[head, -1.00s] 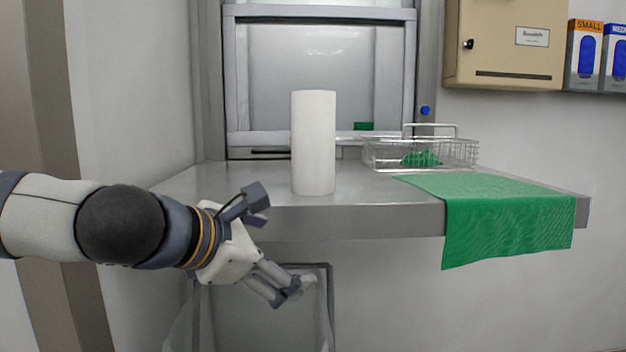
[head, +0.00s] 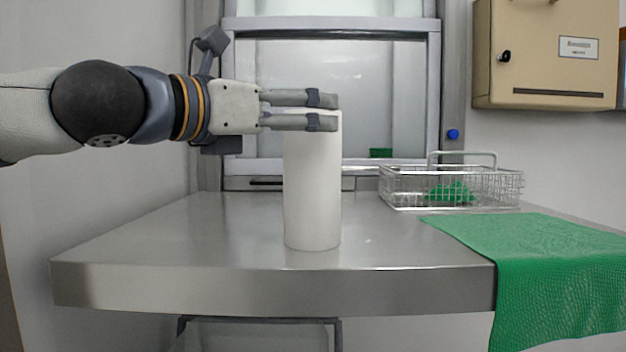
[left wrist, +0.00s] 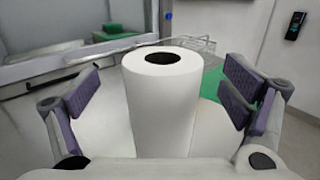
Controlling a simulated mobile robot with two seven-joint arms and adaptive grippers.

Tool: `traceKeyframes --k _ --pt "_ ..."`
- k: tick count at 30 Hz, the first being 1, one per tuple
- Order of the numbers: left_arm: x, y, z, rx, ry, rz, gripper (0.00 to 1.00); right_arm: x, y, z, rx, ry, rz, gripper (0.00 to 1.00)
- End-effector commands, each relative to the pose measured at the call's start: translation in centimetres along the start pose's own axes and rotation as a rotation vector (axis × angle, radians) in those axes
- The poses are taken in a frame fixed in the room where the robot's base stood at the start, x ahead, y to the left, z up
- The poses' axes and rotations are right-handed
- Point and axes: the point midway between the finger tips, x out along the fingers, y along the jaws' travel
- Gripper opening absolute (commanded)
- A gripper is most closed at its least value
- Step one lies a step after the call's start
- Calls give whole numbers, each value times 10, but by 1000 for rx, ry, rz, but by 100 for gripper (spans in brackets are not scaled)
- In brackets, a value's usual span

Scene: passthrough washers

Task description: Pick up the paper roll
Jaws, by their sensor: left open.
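The white paper roll (head: 313,200) stands upright on the metal counter. In the left wrist view the paper roll (left wrist: 160,100) shows its dark core hole and stands between the open fingers. My left gripper (head: 322,110) comes in level from the left at the top of the roll, with its fingers covering part of the roll's upper end. In the left wrist view my left gripper (left wrist: 160,98) is open, with a gap between the roll and the finger pads on each side. My right gripper is not in view.
The metal counter (head: 220,250) is clear around the roll. A wire basket (head: 400,188) with green contents stands at the back right. A green cloth (head: 550,270) hangs over the front edge. A beige box (head: 545,60) is on the wall.

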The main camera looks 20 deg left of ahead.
Motion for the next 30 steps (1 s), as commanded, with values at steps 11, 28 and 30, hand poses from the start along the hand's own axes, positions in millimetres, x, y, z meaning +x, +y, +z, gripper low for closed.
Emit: traceKeyframes --k 11,28,30 --pt "39 -2 -11 -3 9 0 93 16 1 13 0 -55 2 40" --pt "38 -2 -10 -2 8 0 8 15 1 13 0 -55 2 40" --pt "38 -2 -10 -2 8 1 7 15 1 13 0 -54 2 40"
